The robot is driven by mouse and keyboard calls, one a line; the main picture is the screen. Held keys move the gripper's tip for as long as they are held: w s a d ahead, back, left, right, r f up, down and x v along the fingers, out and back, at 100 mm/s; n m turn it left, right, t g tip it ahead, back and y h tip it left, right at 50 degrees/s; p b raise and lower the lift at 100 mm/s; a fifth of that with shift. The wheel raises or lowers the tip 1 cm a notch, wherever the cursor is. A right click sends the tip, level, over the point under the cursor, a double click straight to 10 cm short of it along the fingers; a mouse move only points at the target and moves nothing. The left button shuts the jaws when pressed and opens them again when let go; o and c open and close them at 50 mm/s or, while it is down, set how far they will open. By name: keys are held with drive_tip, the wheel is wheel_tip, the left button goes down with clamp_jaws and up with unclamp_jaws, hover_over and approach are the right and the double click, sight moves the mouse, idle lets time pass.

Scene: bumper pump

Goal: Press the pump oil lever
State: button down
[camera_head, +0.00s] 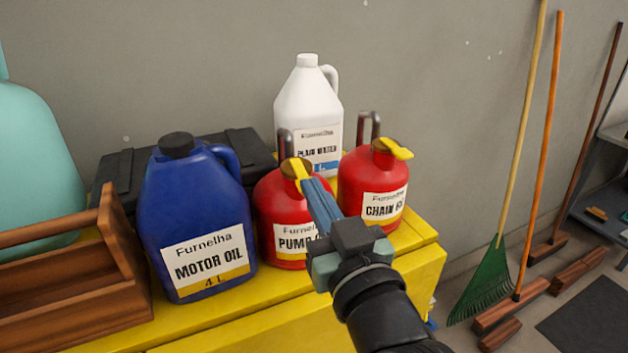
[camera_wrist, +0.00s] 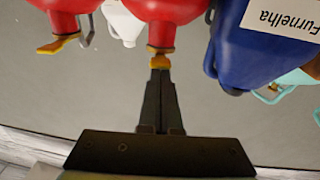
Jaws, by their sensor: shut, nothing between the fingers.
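The red pump oil can (camera_head: 272,207) stands on the yellow cabinet top, with its label partly hidden behind my gripper. Its yellow lever (camera_head: 301,172) sits at the top of the can. My gripper (camera_head: 309,184) is shut and empty, with its fingertips at the lever. In the wrist view, which is upside down, the shut fingertips (camera_wrist: 159,70) overlap or meet the end of the yellow lever (camera_wrist: 160,60) of the red can (camera_wrist: 168,12). I cannot tell whether they touch it.
The red chain oil can (camera_head: 365,178) with its own yellow lever stands close on the right. A blue motor oil jug (camera_head: 197,215) is on the left, a white plain water jug (camera_head: 306,105) behind. A wooden toolbox (camera_head: 75,300) is at far left. Tools lean against the right wall.

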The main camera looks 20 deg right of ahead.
drive_tip(key=shift+f+t+b, duration=0.4)
drive_tip(key=shift+t+b, duration=0.2)
drive_tip(key=shift+b, duration=1.55)
idle(1.6)
